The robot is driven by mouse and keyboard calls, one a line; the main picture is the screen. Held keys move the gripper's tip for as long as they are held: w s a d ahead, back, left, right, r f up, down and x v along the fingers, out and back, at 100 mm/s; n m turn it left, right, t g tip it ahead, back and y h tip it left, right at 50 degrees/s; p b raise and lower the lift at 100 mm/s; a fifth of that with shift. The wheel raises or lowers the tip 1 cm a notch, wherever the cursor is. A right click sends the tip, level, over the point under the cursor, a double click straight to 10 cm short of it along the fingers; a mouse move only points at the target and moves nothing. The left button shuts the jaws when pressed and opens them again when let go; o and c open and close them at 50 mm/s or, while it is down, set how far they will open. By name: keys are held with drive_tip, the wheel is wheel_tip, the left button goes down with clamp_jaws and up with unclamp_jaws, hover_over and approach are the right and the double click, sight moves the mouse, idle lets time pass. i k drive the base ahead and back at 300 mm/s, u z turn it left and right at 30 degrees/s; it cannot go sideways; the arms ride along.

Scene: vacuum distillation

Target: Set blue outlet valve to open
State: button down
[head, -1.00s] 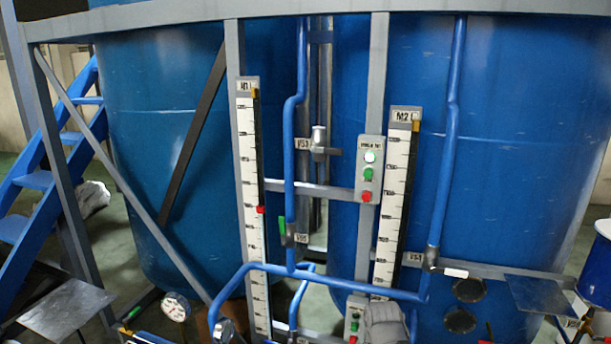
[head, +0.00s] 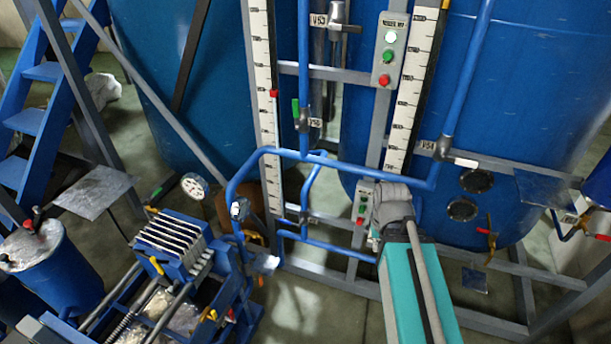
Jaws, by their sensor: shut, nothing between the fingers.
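I cannot make out a valve with a clearly blue handle or an outlet label. On the blue pipework (head: 352,170) in the middle, a valve with a green handle (head: 296,110) sits on the left vertical pipe. A grey valve (head: 338,22) labelled V53 is above it. A valve with a white handle (head: 465,162) is on the right pipe. A valve with a red handle (head: 488,232) is low on the right tank. My teal and grey arm rises from the bottom, right of centre, in front of the frame's lower part. Its fingers are not visible.
Two large blue tanks (head: 400,150) stand behind a grey steel frame (head: 480,320). A filter press (head: 180,245) and a blue drum (head: 60,265) are at lower left. A button box (head: 390,50) hangs at upper centre. Blue stairs (head: 30,120) are at far left.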

sight(280, 220)
drive_tip(key=z, duration=0.85)
drive_tip(key=k, duration=0.5)
drive_tip(key=u, duration=1.35)
drive_tip(key=i, duration=0.4)
drive_tip(key=z, duration=0.05)
